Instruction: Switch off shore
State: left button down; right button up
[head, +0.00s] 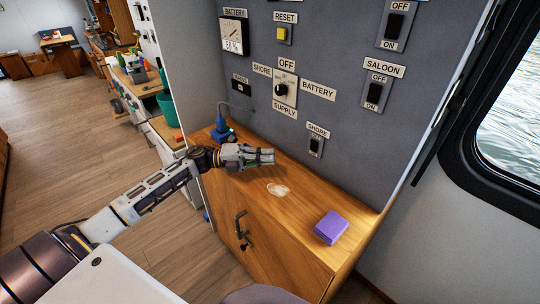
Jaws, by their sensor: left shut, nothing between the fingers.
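The small shore switch (315,147) sits low on the grey panel, under a SHORE label (318,131). Its dark lever is too small to tell which way it is set. Above and left of it is the supply selector (281,90), a black round knob with OFF, SHORE and BATTERY labels around it. Its exact pointing is hard to tell. My left gripper (272,156) is shut and empty, over the wooden counter (300,210), to the left of the shore switch and slightly lower in the picture, apart from it. My right gripper is not in view.
A blue plug (222,131) with a cable stands on the counter behind my left gripper. The saloon switch (375,93) and reset button (284,34) are higher on the panel.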

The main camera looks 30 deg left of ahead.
aim_at(313, 146)
pick_arm(q)
jog(key=w+a+p+x, duration=0.1)
jog(key=w+x, duration=0.1)
jog(key=x, duration=0.9)
jog(key=shift+w+d+r+p, duration=0.2)
jog(key=shift+w+p, duration=0.15)
jog(key=shift+w, duration=0.05)
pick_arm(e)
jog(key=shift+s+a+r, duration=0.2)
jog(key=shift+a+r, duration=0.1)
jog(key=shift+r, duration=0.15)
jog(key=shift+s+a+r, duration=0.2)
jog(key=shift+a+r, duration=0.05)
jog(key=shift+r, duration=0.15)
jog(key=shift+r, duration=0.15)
